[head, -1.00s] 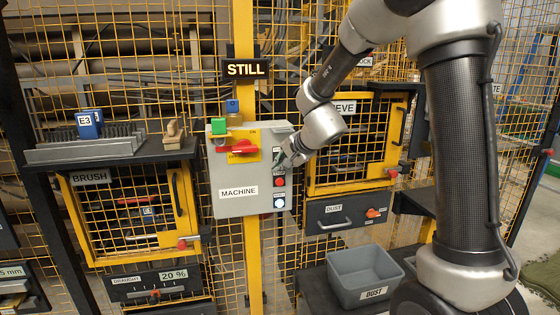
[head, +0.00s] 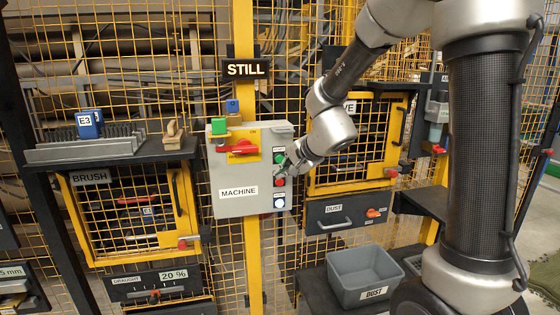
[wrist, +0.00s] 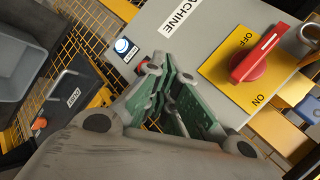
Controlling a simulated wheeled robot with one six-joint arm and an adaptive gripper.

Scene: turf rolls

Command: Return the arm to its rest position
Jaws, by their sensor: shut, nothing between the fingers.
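My gripper (head: 287,166) is in front of the right side of the grey MACHINE control box (head: 228,205), near its column of buttons. In the wrist view its green-padded fingers (wrist: 172,88) are closed together with nothing between them. The box carries a red rotary switch (head: 240,148) on a yellow plate, a green button (head: 279,157), a red button (head: 280,182) and a blue-white button (head: 279,202). In the wrist view the blue-white button (wrist: 123,46) and red switch (wrist: 258,58) are clear, while the fingers hide part of the box. I cannot tell whether the fingertips touch it.
A BRUSH cage door (head: 120,210) is left of the box, under a shelf with a brush and an E3 block (head: 90,124). A yellow-framed cage door (head: 355,150) and DUST drawer (head: 340,215) are right. A grey DUST bin (head: 362,275) stands below.

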